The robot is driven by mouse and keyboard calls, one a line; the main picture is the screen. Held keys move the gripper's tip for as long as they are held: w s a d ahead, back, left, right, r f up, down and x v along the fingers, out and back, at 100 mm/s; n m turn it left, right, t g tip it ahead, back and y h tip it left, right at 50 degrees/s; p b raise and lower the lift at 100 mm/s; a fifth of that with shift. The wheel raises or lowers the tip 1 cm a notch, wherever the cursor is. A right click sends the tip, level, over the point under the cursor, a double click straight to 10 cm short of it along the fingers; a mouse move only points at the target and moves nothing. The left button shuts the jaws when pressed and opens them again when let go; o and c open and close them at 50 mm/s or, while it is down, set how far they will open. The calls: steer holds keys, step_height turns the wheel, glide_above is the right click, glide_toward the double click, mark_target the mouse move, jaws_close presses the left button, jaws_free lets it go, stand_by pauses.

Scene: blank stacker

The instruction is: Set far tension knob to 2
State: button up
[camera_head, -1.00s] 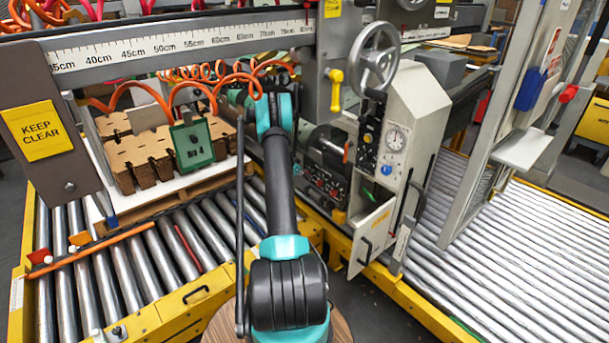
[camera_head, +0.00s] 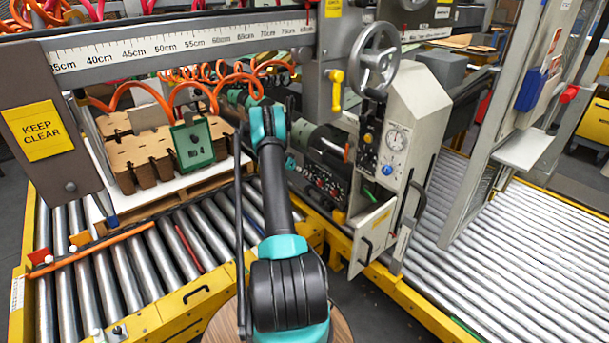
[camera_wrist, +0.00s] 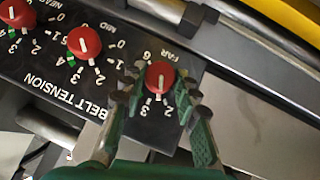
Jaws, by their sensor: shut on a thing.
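In the wrist view the far tension knob (camera_wrist: 159,74) is red with a white pointer line, on a black panel marked BELT TENSION (camera_wrist: 75,97). The fingers of my green gripper (camera_wrist: 160,82) stand on both sides of it and are shut on it. The pointer line runs downward in the picture, roughly between the printed 3 and 2; the exact setting is hard to read. Part of the dial is hidden by the fingers. The mid knob (camera_wrist: 84,41) and near knob (camera_wrist: 17,15) sit to the left. In the head view the gripper's fingertips cannot be made out.
The grey control cabinet (camera_head: 412,125) with a gauge and handwheel (camera_head: 376,55) stands right of my arm. Roller conveyors lie left (camera_head: 150,265) and right (camera_head: 520,260). A ruler beam (camera_head: 180,42) and orange hoses (camera_head: 240,85) are overhead. Stacked cardboard (camera_head: 140,155) stands left.

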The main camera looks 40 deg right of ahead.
steer(key=shift+w+f+n+g+h, duration=0.15)
steer(key=shift+n+g, duration=0.3)
steer(key=shift+g, duration=0.35)
steer(key=shift+w+n+g+h, duration=0.15)
steer(key=shift+n+g, duration=0.3)
steer(key=shift+g, duration=0.35)
steer(key=o, duration=1.2)
steer(key=shift+c, duration=0.2)
steer(key=shift+a, duration=0.1)
steer(key=v, duration=1.2)
steer(key=shift+f, duration=0.1)
